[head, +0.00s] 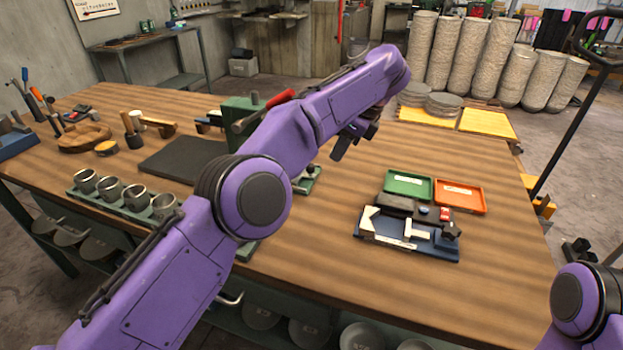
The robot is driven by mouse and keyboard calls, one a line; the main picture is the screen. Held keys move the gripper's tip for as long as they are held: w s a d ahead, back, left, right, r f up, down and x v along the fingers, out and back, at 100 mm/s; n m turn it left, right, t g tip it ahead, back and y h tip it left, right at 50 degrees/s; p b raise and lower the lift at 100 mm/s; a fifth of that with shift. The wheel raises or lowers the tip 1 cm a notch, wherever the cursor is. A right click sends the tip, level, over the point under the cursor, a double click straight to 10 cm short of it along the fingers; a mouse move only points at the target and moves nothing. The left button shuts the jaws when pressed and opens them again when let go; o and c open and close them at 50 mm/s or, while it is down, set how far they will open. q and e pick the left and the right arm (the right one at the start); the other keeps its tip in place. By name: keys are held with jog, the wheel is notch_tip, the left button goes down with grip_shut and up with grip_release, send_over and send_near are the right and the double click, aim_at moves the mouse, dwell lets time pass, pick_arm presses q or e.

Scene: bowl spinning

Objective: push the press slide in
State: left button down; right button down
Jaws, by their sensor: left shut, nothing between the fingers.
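A small bench device on a blue base (440,252) stands on the wooden table right of centre. It has a dark block, a white wedge, a white T-shaped piece (416,233) and a black knob (452,231). A green machine with a red handle (280,98) stands behind my left arm, which hides much of it. I cannot tell for certain which of these carries the press slide. My left gripper (346,143) is shut and empty above the table, up and left of the blue-based device and apart from it. My right gripper is out of view.
A green tray (408,178) and an orange tray (472,198) lie just behind the blue-based device. Metal cups in a green rack (72,193) and a dark mat (165,165) are on the left. The wooden table (530,280) is bare at the right front.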

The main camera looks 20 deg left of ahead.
pick_arm(q)
jog(key=b+x, duration=0.3)
jog(key=x, duration=0.6)
jog(key=shift+a+f+b, duration=0.1)
jog(key=shift+f+b, duration=0.15)
jog(key=shift+b, duration=0.15)
jog(key=a, duration=0.4)
jog(key=shift+f+p, duration=0.25)
jog(key=shift+p, duration=0.1)
